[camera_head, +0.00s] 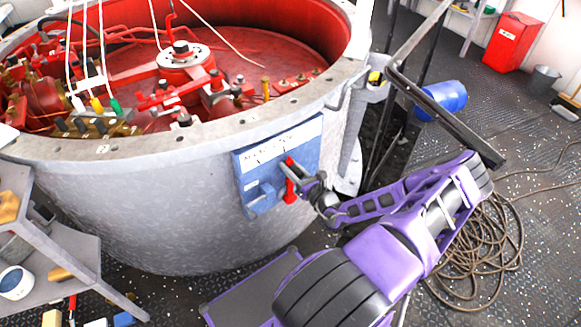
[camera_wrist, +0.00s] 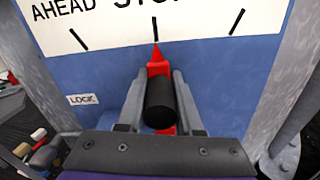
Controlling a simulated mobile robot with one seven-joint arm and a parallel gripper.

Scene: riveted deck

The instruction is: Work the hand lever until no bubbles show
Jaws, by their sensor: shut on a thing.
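A red lever with a black cylindrical grip (camera_wrist: 160,104) is on a blue panel (camera_head: 246,168) fixed to the outside of a grey round drum. Its red pointer (camera_wrist: 157,66) points up at the middle mark on the white scale plate (camera_wrist: 190,28), which reads "AHEAD" and a partly cropped word starting "STO". My gripper (camera_wrist: 158,90) is shut on the lever, one finger on each side of the black grip; it also shows at the panel in the head view (camera_head: 302,182). I see no bubbles, and no sight glass that I can make out.
A "LOCK" label (camera_wrist: 82,99) is left of the lever. The grey drum (camera_head: 150,195) has a red interior with pipes and valves. A dark rail (camera_head: 445,115) stands right of my gripper. A blue barrel (camera_head: 443,101) and coiled hose (camera_head: 490,245) lie on the deck.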

